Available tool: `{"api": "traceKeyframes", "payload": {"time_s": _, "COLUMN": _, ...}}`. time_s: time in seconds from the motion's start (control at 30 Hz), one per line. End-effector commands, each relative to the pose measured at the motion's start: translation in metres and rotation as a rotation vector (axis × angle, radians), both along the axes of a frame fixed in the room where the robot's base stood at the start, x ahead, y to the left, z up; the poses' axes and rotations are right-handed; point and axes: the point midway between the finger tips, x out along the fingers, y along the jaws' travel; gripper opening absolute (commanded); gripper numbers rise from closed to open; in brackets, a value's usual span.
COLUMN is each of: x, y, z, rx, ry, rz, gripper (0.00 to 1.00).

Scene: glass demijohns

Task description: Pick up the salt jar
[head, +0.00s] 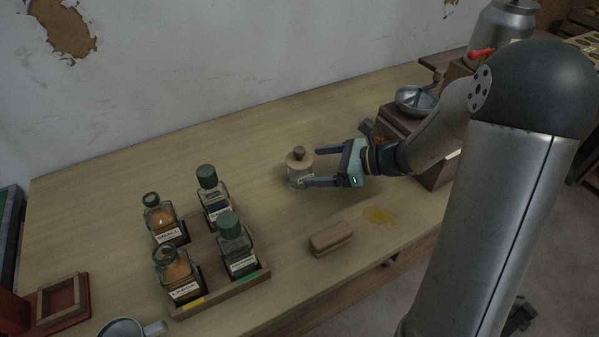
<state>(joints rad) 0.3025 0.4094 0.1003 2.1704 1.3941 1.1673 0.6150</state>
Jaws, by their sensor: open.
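A small, pale jar (296,173) with a brown knob on its lid stands upright near the middle of the wooden table. It has a white label whose dark lettering is too small to read for certain; I take it for the salt jar. My gripper (312,166) is open and lies level, to the right of the jar. Its two fingers point left toward the jar, one on the far side and one on the near side. The lower fingertip overlaps the jar's right edge in the picture; I cannot tell whether they touch.
A wooden rack (228,286) with several labelled glass bottles stands at the front left. A brown block (331,239) and a yellow stain (379,215) lie in front of my gripper. A grinder with a metal bowl (416,99) stands behind my arm. The table's back left is clear.

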Motion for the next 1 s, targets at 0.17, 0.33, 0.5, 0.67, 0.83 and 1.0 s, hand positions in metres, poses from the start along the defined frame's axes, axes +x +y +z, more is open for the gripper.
{"api": "traceKeyframes", "payload": {"time_s": 0.17, "x": 0.003, "y": 0.01, "z": -0.004, "rx": -0.001, "ry": 0.001, "rz": 0.001, "gripper": 0.87}}
{"api": "traceKeyframes", "payload": {"time_s": 0.33, "x": 0.011, "y": 0.031, "z": -0.014, "rx": 0.0, "ry": 0.001, "rz": 0.004, "gripper": 0.87}}
{"api": "traceKeyframes", "payload": {"time_s": 0.5, "x": 0.017, "y": 0.049, "z": -0.022, "rx": 0.0, "ry": 0.0, "rz": 0.001, "gripper": 0.87}}
{"api": "traceKeyframes", "payload": {"time_s": 0.67, "x": 0.018, "y": 0.052, "z": -0.023, "rx": -0.001, "ry": -0.001, "rz": 0.0, "gripper": 0.87}}
{"api": "traceKeyframes", "payload": {"time_s": 0.83, "x": 0.018, "y": 0.052, "z": -0.023, "rx": -0.001, "ry": -0.001, "rz": 0.0, "gripper": 0.73}}
{"api": "traceKeyframes", "payload": {"time_s": 1.0, "x": 0.018, "y": 0.052, "z": -0.023, "rx": -0.001, "ry": -0.001, "rz": 0.0, "gripper": 0.32}}
